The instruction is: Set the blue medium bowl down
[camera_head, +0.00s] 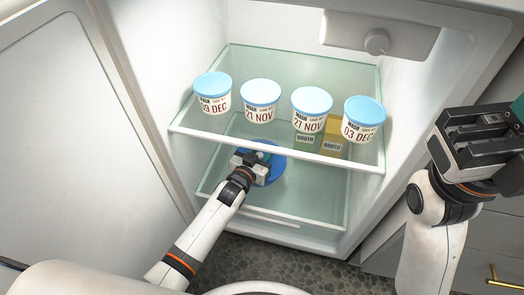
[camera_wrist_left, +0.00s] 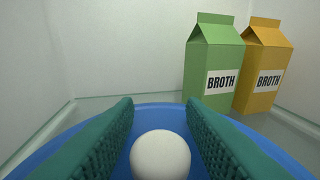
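The blue bowl (camera_head: 274,171) is on the fridge's lower shelf, seen partly through the glass above it. Its blue top fills the lower part of the left wrist view (camera_wrist_left: 160,111), with a round white thing (camera_wrist_left: 160,155) in the middle. My left gripper (camera_head: 262,158) reaches in over the bowl. Its teal fingers (camera_wrist_left: 160,104) stand apart on either side of the white thing, with blue showing between. The bowl's underside is hidden, so I cannot tell whether it touches the shelf. My right gripper (camera_head: 516,108) is at the right edge, outside the fridge, its fingertips partly cut off.
Several lidded, dated tubs (camera_head: 260,96) line the upper glass shelf (camera_head: 205,131). A green broth carton (camera_wrist_left: 213,62) and a yellow broth carton (camera_wrist_left: 263,68) stand behind the bowl. The open fridge door (camera_head: 60,130) is at left. The lower shelf's front (camera_head: 310,205) is clear.

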